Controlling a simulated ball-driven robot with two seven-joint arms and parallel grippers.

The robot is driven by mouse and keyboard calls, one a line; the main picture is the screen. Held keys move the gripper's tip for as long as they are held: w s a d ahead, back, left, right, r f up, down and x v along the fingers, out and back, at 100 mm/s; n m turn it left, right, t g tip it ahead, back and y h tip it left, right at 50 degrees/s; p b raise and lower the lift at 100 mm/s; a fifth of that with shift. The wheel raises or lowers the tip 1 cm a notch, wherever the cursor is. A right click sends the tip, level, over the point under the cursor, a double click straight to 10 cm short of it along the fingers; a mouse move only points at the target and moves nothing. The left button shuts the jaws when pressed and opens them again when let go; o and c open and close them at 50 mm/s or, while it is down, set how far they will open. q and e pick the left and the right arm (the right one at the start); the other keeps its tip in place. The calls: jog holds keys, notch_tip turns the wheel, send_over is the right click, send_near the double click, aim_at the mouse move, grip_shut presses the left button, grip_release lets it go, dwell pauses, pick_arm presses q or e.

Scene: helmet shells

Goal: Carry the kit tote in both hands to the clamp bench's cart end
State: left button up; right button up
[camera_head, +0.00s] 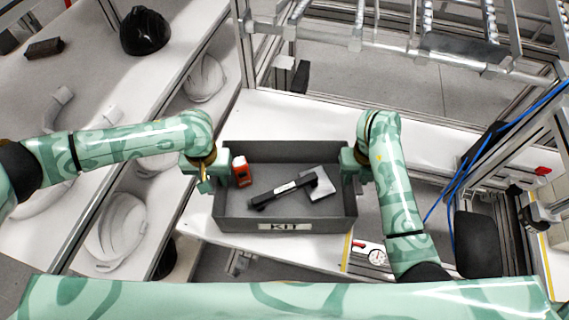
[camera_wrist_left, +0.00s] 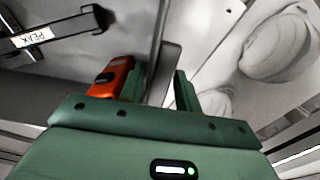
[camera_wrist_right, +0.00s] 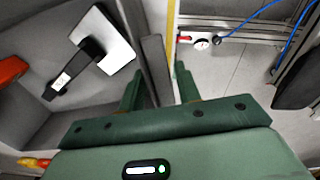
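The kit tote (camera_head: 285,152) is a grey open box with a KIT label on its near wall. It looks level, over the white bench top; I cannot tell whether it touches it. My left gripper (camera_head: 216,163) is at its left wall, and in the left wrist view the wall (camera_wrist_left: 168,62) runs between the fingers. My right gripper (camera_head: 354,162) is at its right wall (camera_wrist_right: 155,65), which likewise lies between the fingers. Both look shut on the walls. Inside are an orange-red device (camera_head: 241,172), a black bar-shaped piece (camera_head: 284,190) and a pale plate (camera_head: 320,184).
White bench top (camera_head: 305,110) extends behind the tote. A metal rail rack (camera_head: 440,50) stands at the back right. White helmet shells (camera_head: 117,228) and a black one (camera_head: 145,31) sit on the left shelving. A dial gauge (camera_head: 376,256) and blue cable (camera_head: 452,195) are at right.

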pick_arm(q)
jog(key=shift+o, duration=0.6)
jog(key=shift+r, duration=0.15)
pick_arm(e)
jog(key=shift+o, duration=0.6)
jog(key=shift+r, duration=0.15)
pick_arm(q)
jog(key=shift+r, duration=0.1)
notch_tip(320, 180, up, 6)
jog(key=shift+r, duration=0.65)
pick_arm(e)
jog(key=shift+r, duration=0.45)
notch_tip(320, 180, up, 11)
